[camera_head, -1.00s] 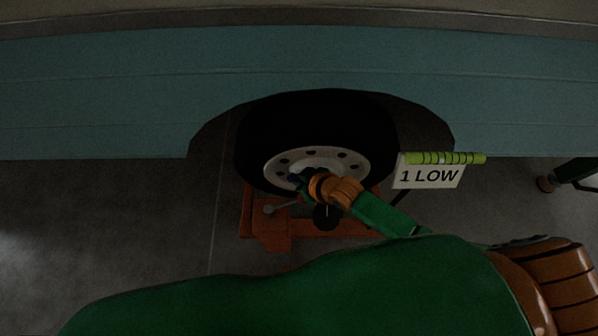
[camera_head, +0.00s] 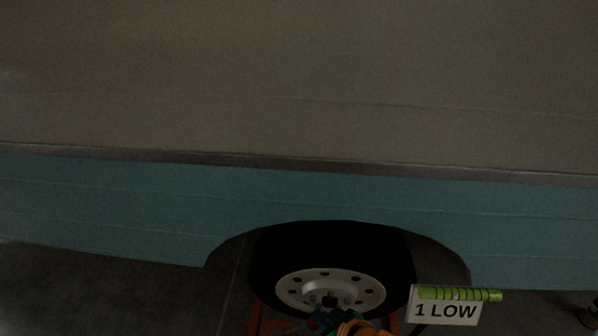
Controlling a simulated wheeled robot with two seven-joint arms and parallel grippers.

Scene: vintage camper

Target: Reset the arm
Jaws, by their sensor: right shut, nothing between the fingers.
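My right gripper (camera_head: 325,316) is at the bottom of the head view, in front of the lower part of the wheel's pale rim (camera_head: 330,291). Part of my green and orange right arm shows below it, cut off by the frame edge. The fingers are shut and hold nothing. I cannot tell whether they touch the wheel. My left gripper is not in view.
A black tyre (camera_head: 332,244) sits in the wheel arch of the camper's teal side panel (camera_head: 120,206). An orange stand (camera_head: 256,320) shows below it. A white "1 LOW" sign (camera_head: 445,311) with a green level (camera_head: 460,293) is at the right.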

